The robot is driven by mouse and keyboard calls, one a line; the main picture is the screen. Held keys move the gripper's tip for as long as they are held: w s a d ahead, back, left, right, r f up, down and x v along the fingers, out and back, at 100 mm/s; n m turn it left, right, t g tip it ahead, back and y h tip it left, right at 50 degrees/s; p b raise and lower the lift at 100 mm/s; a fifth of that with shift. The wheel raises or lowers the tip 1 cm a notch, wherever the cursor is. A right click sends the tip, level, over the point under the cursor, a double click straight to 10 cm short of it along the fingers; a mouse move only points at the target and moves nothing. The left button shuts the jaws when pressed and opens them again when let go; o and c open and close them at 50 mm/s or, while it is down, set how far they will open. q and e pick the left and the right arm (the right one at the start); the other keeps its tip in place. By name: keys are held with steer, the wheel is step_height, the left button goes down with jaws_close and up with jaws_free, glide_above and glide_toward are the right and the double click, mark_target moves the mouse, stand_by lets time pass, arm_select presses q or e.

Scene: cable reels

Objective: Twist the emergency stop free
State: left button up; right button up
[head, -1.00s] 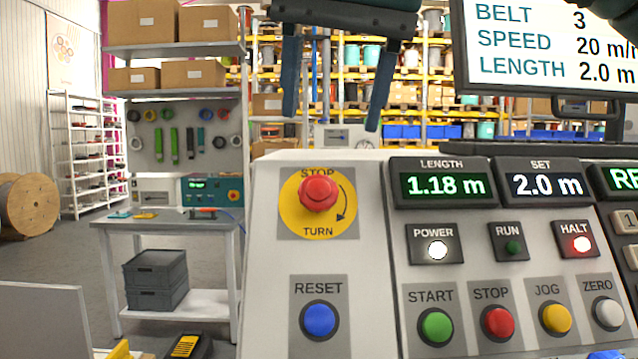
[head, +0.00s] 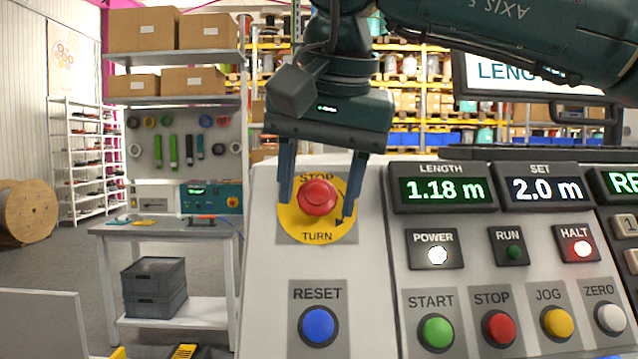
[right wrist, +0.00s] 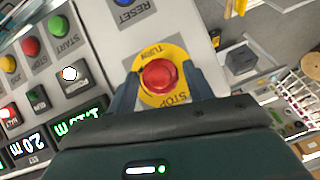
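The emergency stop (head: 317,197) is a red mushroom button on a yellow disc (head: 318,230) marked STOP and TURN with a curved arrow, on the sloped console panel. My right gripper (head: 318,205) is open, with one finger on each side of the red button and visible gaps between them in the head view. In the right wrist view the emergency stop (right wrist: 159,76) sits between the two fingertips (right wrist: 158,85). I cannot tell how far the tips are above the panel. My left gripper is not in view.
A blue RESET button (head: 318,326) is below the emergency stop. START (head: 437,332), red STOP (head: 498,328) and other buttons are to the right. Displays read 1.18 m (head: 443,190) and 2.0 m (head: 543,190). The HALT lamp (head: 581,248) is lit red.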

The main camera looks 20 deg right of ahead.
steer(key=c, duration=0.8)
steer(key=shift+o, duration=0.2)
